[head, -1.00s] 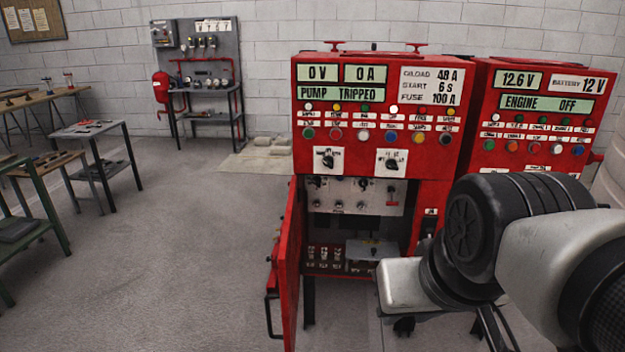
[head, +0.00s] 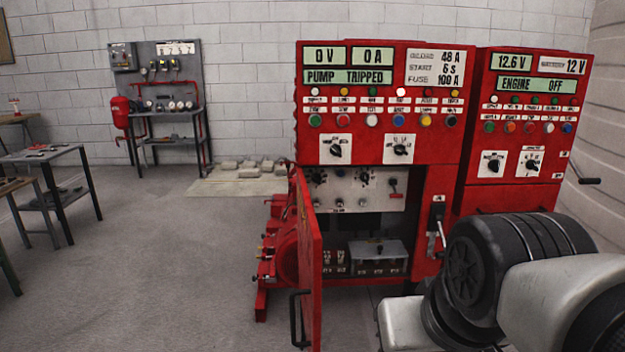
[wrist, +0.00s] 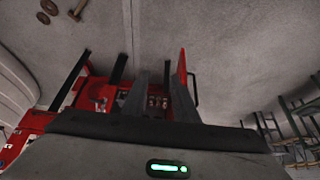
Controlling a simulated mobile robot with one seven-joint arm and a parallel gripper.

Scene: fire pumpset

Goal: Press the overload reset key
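The red pump cabinet (head: 430,185) stands ahead in the head view, its display (head: 347,77) reading PUMP TRIPPED. Its lower door (head: 311,260) stands open toward me. Inside are a pale panel (head: 350,206) with knobs and a red lever, and below it a clear-covered box (head: 378,250) beside small white-marked parts (head: 335,262). I cannot tell which part is the overload reset key. My gripper (wrist: 156,82) shows in the wrist view with its two fingers apart and nothing between them. The open cabinet lies beyond the fingers, with no visible contact. The head view does not show the fingers.
The engine cabinet (head: 515,205) stands to the right, with a crank handle on its side. A lever switch (head: 437,225) sits right of the opening. Red machinery (head: 282,250) stands behind the door. Left floor is open, with tables (head: 45,155) and a grey equipment stand (head: 160,100) beyond.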

